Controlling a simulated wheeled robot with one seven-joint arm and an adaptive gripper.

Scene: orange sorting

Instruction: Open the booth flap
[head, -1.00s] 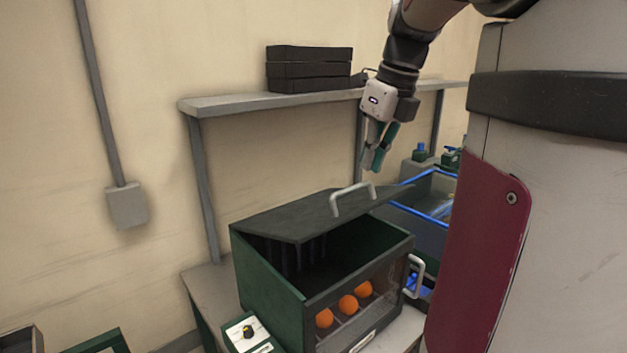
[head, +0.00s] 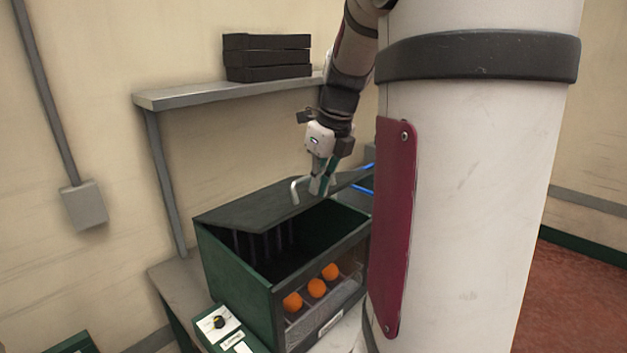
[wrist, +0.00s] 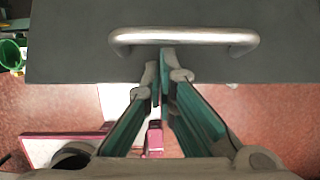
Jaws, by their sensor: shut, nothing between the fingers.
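The booth (head: 238,290) is a dark green box with a clear front, standing on the table. Its dark flap (head: 240,212) is tilted up, leaving a gap that shows the dark inside. A pale bar handle (head: 294,190) sits on the flap; in the wrist view the handle (wrist: 185,37) lies across the top. My gripper (head: 320,188) is shut and empty, beside the handle's right part and over the flap's edge. In the wrist view the fingertips (wrist: 166,78) are just below the handle; I cannot tell whether they touch the flap. Several oranges (head: 316,288) show behind the clear front.
A control box with a dark knob (head: 219,322) stands at the booth's left front. A wall shelf (head: 215,92) with black stacked cases (head: 266,57) is behind, close to my arm. A green bin (wrist: 12,55) is at the wrist view's left edge.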

